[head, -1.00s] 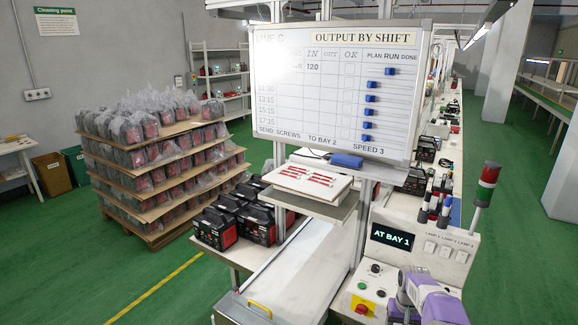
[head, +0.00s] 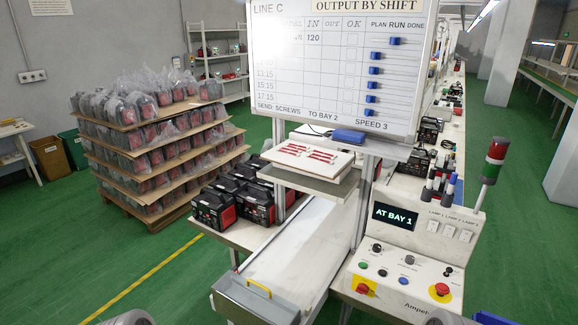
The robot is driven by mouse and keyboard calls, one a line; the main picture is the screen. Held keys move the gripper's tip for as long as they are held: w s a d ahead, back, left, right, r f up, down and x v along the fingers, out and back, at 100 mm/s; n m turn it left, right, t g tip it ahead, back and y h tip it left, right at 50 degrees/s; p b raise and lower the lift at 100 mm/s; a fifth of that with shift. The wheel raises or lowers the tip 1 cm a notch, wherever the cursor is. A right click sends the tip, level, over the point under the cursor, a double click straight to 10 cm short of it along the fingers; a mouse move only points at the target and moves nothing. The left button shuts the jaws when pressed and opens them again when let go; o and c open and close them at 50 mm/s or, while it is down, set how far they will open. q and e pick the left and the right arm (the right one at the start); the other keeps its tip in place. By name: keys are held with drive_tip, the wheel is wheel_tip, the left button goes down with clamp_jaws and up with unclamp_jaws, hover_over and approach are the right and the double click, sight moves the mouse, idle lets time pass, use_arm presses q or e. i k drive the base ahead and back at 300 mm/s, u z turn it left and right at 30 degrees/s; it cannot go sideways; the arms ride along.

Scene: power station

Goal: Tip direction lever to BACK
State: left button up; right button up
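The control panel (head: 400,262) stands at the right, a pale slanted box with a lit screen (head: 394,217) reading "AT BAY 1". Neither gripper's fingers are in view.
Two red knobs (head: 442,289) sit near the panel's front. A signal post (head: 490,170) rises at its right. A conveyor (head: 290,255) with a yellow-handled end lies left of the panel. A whiteboard (head: 335,70) reads "TO BAY 2" and "SPEED 3". Stacked pallets (head: 160,150) stand left.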

sight(449, 270)
drive_tip(key=z, duration=1.3)
drive_tip(key=k, duration=0.7)
drive_tip(key=u, duration=0.25)
drive_tip(key=i, duration=1.4)
drive_tip(key=z, duration=0.4)
